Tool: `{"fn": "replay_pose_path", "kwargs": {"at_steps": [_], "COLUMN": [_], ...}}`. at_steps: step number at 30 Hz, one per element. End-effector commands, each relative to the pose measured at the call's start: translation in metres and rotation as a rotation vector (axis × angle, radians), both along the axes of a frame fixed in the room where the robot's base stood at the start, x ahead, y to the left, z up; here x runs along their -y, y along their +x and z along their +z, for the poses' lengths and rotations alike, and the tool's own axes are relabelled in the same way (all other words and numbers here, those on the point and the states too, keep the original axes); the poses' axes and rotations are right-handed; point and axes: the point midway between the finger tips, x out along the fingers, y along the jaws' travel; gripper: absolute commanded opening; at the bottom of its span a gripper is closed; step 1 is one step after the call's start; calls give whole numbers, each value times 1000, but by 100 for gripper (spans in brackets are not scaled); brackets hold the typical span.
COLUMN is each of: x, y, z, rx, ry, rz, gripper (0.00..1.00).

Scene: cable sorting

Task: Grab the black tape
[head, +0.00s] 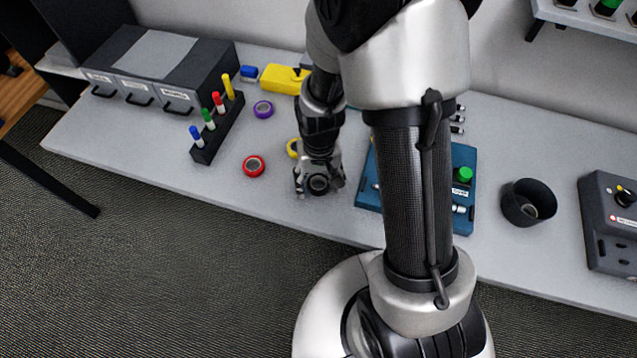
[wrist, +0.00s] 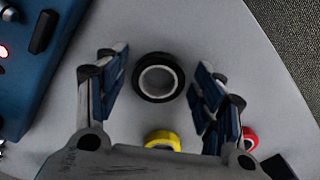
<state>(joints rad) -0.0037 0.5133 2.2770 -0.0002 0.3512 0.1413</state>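The black tape (wrist: 139,90) is a black roll with a pale inner ring, lying flat on the grey table. In the wrist view it sits between the spread fingers of my gripper (wrist: 158,82), with a gap visible on each side. My gripper is open and holds nothing. In the head view my gripper (head: 318,184) points down over the table, right of the red tape. I cannot tell its exact height above the table.
Close by are a yellow tape (head: 292,148) and a red tape (head: 253,166). A purple tape (head: 263,109) lies farther back. A blue box (head: 463,158) with a green button stands to the right. A marker rack (head: 217,130) stands left, and a black cup (head: 528,203) far right.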

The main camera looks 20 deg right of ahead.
Motion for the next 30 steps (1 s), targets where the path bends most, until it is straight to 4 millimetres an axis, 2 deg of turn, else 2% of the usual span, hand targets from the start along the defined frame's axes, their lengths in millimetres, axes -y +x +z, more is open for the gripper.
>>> {"fn": "replay_pose_path", "kwargs": {"at_steps": [2, 15, 24, 30], "x": [0, 0, 0, 0], "y": [0, 0, 0, 1], "z": [0, 0, 2, 20], "rx": [0, 0, 0, 3], "ry": [0, 0, 0, 1], "rz": [0, 0, 0, 0], "gripper": [54, 25, 24, 24]}}
